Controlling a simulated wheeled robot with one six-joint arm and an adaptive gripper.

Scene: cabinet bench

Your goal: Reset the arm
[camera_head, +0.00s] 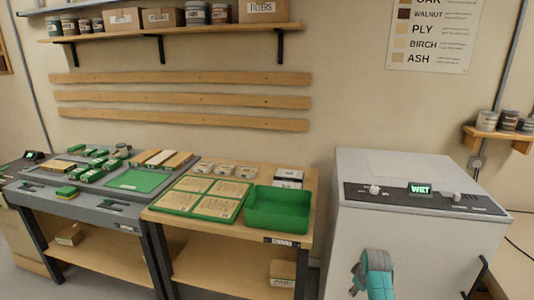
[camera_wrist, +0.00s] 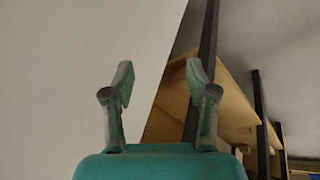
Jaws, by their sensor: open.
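My gripper (camera_wrist: 160,84) is open, its two fingers apart with nothing between them in the wrist view. In the head view the teal end of my arm (camera_head: 376,274) shows low in the picture, in front of the white machine (camera_head: 425,245). The rest of the arm is cut off by the bottom edge. In the wrist view a plain pale surface fills the left, and a wooden shelf with dark legs (camera_wrist: 228,105) lies beyond the right finger.
The machine has a lit display (camera_head: 420,188) and knobs on top. To its left stand a wooden bench (camera_head: 255,241) with a green tray (camera_head: 278,222) and framed panels (camera_head: 205,198), and a grey bench (camera_head: 105,208) with green blocks. A wall shelf (camera_head: 180,31) holds boxes and cans.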

